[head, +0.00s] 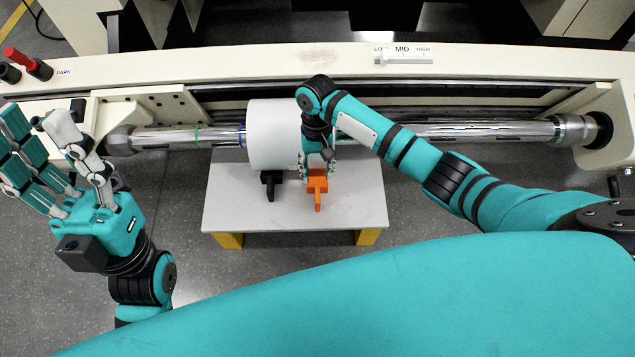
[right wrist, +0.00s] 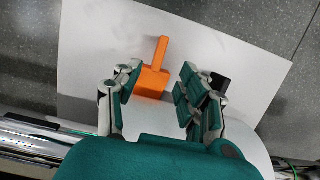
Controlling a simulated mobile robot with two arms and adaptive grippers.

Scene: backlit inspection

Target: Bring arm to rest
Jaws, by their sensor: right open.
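My right arm reaches in from the right in the head view. My right gripper (head: 318,158) points down just above an orange piece (head: 317,185) on a small grey table (head: 235,205). In the right wrist view my right gripper (right wrist: 160,95) is open, its fingers spread apart. The orange piece (right wrist: 153,80), a block with a narrow handle, shows between and beyond the fingers, and no grip on it is visible. My left gripper (head: 48,140) is raised at the left with its fingers spread, empty.
A white roll (head: 265,130) sits on a shiny horizontal shaft (head: 440,131) close beside my right gripper. A black piece (head: 270,183) stands left of the orange one. A cream machine rail (head: 260,65) with a slider (head: 403,60) runs behind. The table's right part is clear.

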